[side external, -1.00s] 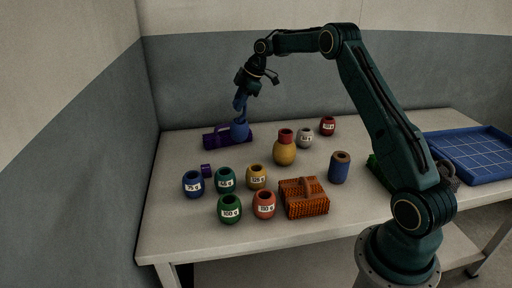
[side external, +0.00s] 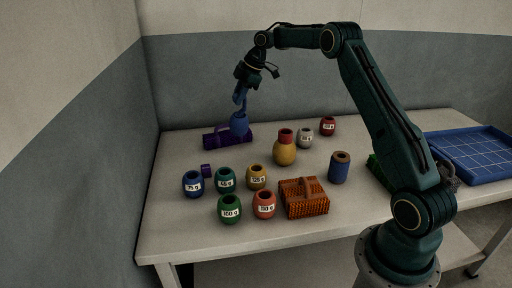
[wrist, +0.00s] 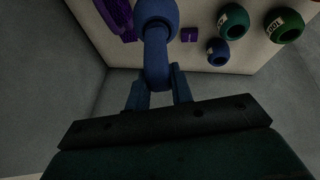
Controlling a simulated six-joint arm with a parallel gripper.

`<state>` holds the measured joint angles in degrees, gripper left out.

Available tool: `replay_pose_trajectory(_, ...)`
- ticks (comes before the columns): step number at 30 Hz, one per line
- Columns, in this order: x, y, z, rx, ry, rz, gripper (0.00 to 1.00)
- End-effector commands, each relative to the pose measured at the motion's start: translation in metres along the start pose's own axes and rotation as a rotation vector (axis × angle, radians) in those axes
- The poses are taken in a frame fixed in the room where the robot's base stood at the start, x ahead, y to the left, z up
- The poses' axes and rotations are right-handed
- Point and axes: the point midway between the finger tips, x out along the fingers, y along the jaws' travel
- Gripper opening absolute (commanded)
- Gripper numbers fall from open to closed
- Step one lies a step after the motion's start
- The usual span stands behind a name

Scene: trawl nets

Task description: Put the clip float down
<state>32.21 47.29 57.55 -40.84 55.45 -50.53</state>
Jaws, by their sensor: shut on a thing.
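The clip float (side external: 239,124) is a blue ball with a narrower blue neck, hanging from my gripper near the back left of the table. In the wrist view its ball (wrist: 157,12) is at the top edge and its neck runs down between the fingers. My gripper (side external: 241,96) is shut on the neck, above the ball; in the wrist view the two blue fingers (wrist: 159,92) stand either side of it. In the side view the ball overlaps a purple roll-like thing (side external: 216,140) on the table. I cannot tell whether they touch.
Several labelled round pots, including a blue one (side external: 193,184) and a green one (side external: 229,209), stand at the front left with a small purple piece (side external: 206,170). A blue tray (side external: 470,153) lies right.

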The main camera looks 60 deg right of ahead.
Motion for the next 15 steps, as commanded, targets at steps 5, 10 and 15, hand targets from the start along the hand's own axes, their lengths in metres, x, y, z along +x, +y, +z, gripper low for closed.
replay_pose_trajectory(5,-0.017,0.004,-0.007,0.000,0.000,0.003,0.00)
replay_pose_trajectory(10,-0.030,0.007,-0.012,-0.001,0.000,0.003,0.00)
replay_pose_trajectory(15,-0.028,-0.003,-0.034,-0.034,0.006,-0.022,0.00)
